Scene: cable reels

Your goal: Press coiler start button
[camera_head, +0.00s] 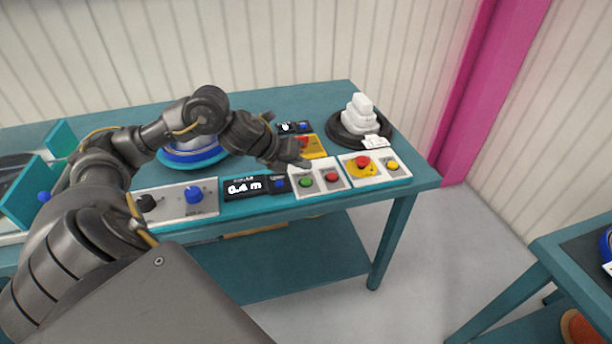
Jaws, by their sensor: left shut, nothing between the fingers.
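The control strip lies along the front edge of the teal table. A green button (306,182) and a red button (332,177) sit side by side on a pale panel (318,187); I cannot read their labels. My left arm comes in from the left and reaches over the table. My left gripper (303,163) is shut and empty, pointing right, just behind and above the green button in the picture. I cannot tell whether it touches anything. The green button is in plain sight. My right gripper is not in view.
A red emergency-type button (362,162) on yellow and a yellow button (392,166) are to the right. A display (245,187) reads 0.4 m. A blue knob (193,195) is to the left. White blocks (359,115) stand on a black disc behind. A second table (560,262) is at lower right.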

